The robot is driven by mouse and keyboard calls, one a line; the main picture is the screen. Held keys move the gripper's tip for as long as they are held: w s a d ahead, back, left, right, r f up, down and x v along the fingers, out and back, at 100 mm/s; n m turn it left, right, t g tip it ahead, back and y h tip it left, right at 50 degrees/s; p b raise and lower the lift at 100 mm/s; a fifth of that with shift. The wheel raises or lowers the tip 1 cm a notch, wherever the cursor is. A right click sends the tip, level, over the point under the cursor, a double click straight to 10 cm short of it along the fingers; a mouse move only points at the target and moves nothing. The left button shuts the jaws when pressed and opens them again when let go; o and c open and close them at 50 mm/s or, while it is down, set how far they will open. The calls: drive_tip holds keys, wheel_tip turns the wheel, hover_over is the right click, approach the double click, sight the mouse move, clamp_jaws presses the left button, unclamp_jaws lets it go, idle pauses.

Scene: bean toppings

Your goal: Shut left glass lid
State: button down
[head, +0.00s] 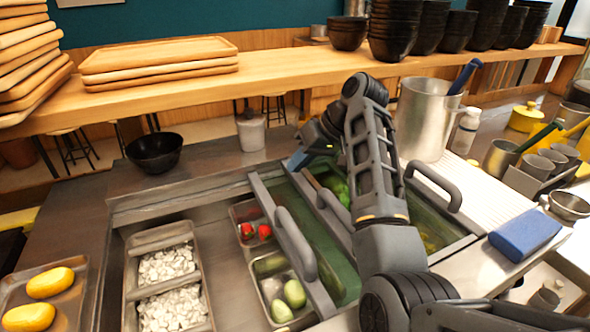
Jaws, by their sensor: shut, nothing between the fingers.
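The left glass lid (318,248) is a greenish pane with dark grey edge bars and a curved grey handle (295,246) on its left side. It lies over part of the counter's topping well. Bins to its left, holding red and green vegetables, are uncovered. A second glass lid with a grey handle (436,186) lies to the right, partly hidden behind my arm. My gripper (299,159) is shut and empty near the far end of the left lid. I cannot tell whether it touches the lid.
A bin of white pieces (168,268) and a tray of yellow items (45,300) are at the left. A black bowl (155,152) and a metal canister (251,131) stand behind the well. A tall metal pot (427,118) and a blue block (525,234) are at the right.

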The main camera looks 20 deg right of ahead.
sight(278, 194)
drive_tip(key=x, duration=0.8)
drive_tip(key=shift+w+f+p, duration=0.1)
drive_tip(key=shift+f+p, duration=0.1)
drive_tip(key=shift+p, duration=0.15)
drive_tip(key=shift+a, duration=0.15)
